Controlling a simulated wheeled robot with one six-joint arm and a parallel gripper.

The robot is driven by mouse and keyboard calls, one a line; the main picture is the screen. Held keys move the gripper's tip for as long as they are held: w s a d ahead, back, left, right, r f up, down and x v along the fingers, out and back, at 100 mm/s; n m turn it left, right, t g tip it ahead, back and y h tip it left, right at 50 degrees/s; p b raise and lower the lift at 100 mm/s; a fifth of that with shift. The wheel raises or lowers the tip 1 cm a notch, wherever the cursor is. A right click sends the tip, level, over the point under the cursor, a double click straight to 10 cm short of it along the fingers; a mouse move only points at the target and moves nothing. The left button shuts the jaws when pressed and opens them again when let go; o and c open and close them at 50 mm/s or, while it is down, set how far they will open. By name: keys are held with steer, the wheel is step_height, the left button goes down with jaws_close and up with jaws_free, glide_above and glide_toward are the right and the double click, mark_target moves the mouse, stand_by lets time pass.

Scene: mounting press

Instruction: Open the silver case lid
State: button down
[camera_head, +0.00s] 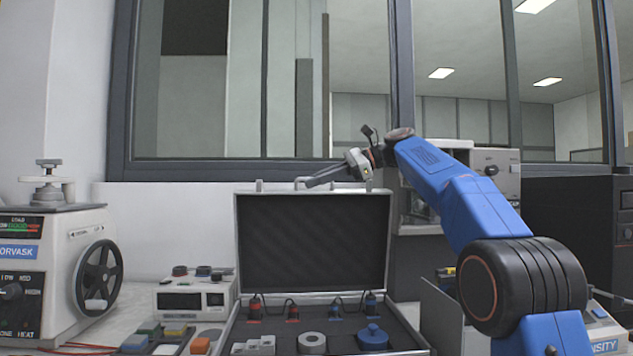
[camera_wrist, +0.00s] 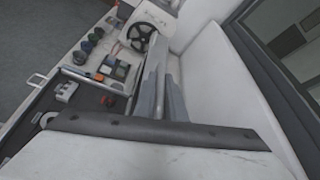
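The silver case (camera_head: 225,335) stands on the bench with its lid (camera_head: 313,242) raised about upright, its dark padded inside facing the head camera. Two small latches show on the lid's top edge, one at the left (camera_head: 259,185).
The case holds a blue round piece (camera_head: 372,336), a grey ring (camera_head: 312,342) and small connectors. A press with a handwheel (camera_head: 98,277) stands at the left, beside a small white instrument (camera_head: 193,297). A window and wall lie behind the lid.

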steer(key=c, duration=1.8)
jaws_free()
steer(key=v, duration=1.7)
steer(key=shift+d, duration=0.2)
